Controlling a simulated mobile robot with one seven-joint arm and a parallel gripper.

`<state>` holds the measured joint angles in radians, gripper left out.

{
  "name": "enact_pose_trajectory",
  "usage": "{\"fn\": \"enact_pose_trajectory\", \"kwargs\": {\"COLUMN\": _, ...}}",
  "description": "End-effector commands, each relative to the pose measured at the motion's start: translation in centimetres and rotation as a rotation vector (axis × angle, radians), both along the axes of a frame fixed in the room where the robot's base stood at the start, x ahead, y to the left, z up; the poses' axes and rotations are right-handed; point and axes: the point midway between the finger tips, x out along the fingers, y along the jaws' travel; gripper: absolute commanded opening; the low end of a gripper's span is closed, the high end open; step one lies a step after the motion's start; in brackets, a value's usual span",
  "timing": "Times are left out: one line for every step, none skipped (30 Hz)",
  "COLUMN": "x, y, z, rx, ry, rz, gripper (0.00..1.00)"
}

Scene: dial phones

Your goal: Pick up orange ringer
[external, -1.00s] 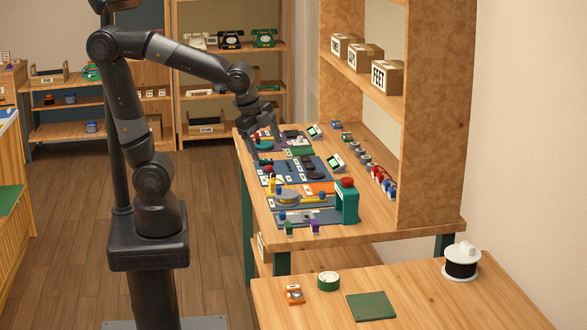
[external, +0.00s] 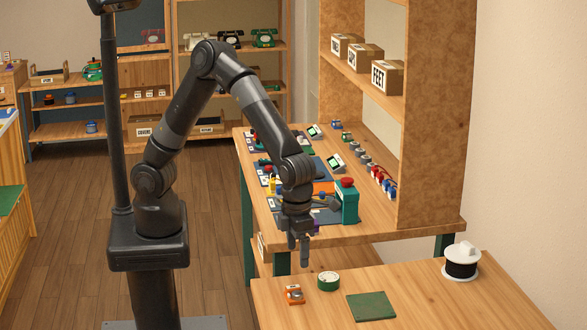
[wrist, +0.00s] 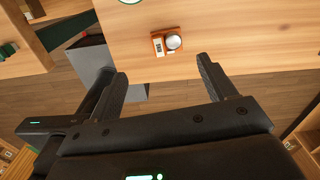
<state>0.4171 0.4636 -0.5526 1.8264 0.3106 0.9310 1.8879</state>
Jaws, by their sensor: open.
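The orange ringer (external: 293,294) lies near the left end of the front wooden table, an orange block with a pale label and a round silver part. In the wrist view the ringer (wrist: 166,42) sits near the table edge, beyond and between my fingertips. My gripper (external: 299,256) points down, above and a little behind the ringer in the external view. In the wrist view my gripper (wrist: 162,72) has its fingers wide apart with nothing between them. Nothing hides the ringer.
A black-and-white spool (external: 461,262) stands at the table's far right. The workbench with coloured parts and a teal press (external: 347,203) stands behind.

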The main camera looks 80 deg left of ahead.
Motion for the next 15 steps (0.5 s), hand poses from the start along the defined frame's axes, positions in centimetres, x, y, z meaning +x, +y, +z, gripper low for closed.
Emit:
{"fn": "enact_pose_trajectory", "kwargs": {"x": -0.2, "y": -0.5, "z": -0.4, "rx": -0.001, "ry": 0.008, "rz": -0.029, "gripper": 0.76}}
{"fn": "enact_pose_trajectory", "kwargs": {"x": -0.3, "y": -0.7, "z": -0.6, "rx": -0.001, "ry": 0.010, "rz": -0.042, "gripper": 0.76}}
{"fn": "enact_pose_trajectory", "kwargs": {"x": -0.4, "y": -0.9, "z": -0.9, "rx": -0.001, "ry": 0.013, "rz": -0.055, "gripper": 0.76}}
{"fn": "enact_pose_trajectory", "kwargs": {"x": -0.4, "y": -1.0, "z": -1.2, "rx": 0.000, "ry": 0.014, "rz": -0.060, "gripper": 0.76}}
{"fn": "enact_pose_trajectory", "kwargs": {"x": -0.4, "y": -1.0, "z": -1.6, "rx": 0.000, "ry": 0.015, "rz": -0.064, "gripper": 0.76}}
{"fn": "enact_pose_trajectory", "kwargs": {"x": -0.5, "y": -1.0, "z": -2.2, "rx": 0.000, "ry": 0.015, "rz": -0.066, "gripper": 0.76}}
{"fn": "enact_pose_trajectory", "kwargs": {"x": -0.5, "y": -1.0, "z": -2.7, "rx": 0.000, "ry": 0.015, "rz": -0.066, "gripper": 0.76}}
{"fn": "enact_pose_trajectory", "kwargs": {"x": -0.5, "y": -1.0, "z": -3.2, "rx": 0.001, "ry": 0.015, "rz": -0.065, "gripper": 0.76}}
{"fn": "enact_pose_trajectory", "kwargs": {"x": -0.5, "y": -1.0, "z": -3.9, "rx": 0.000, "ry": 0.015, "rz": -0.064, "gripper": 0.76}}
{"fn": "enact_pose_trajectory", "kwargs": {"x": -0.5, "y": -1.0, "z": -4.4, "rx": 0.001, "ry": 0.015, "rz": -0.063, "gripper": 0.76}}
{"fn": "enact_pose_trajectory", "kwargs": {"x": -0.5, "y": -1.0, "z": -4.8, "rx": 0.001, "ry": 0.015, "rz": -0.062, "gripper": 0.76}}
{"fn": "enact_pose_trajectory", "kwargs": {"x": -0.5, "y": -1.0, "z": -5.3, "rx": 0.000, "ry": 0.014, "rz": -0.062, "gripper": 0.76}}
{"fn": "enact_pose_trajectory", "kwargs": {"x": -0.5, "y": -1.0, "z": -5.6, "rx": 0.000, "ry": 0.014, "rz": -0.062, "gripper": 0.76}}
{"fn": "enact_pose_trajectory", "kwargs": {"x": -0.5, "y": -1.0, "z": -5.8, "rx": 0.000, "ry": 0.013, "rz": -0.062, "gripper": 0.76}}
{"fn": "enact_pose_trajectory", "kwargs": {"x": -0.5, "y": -1.0, "z": -6.1, "rx": 0.000, "ry": 0.013, "rz": -0.062, "gripper": 0.76}}
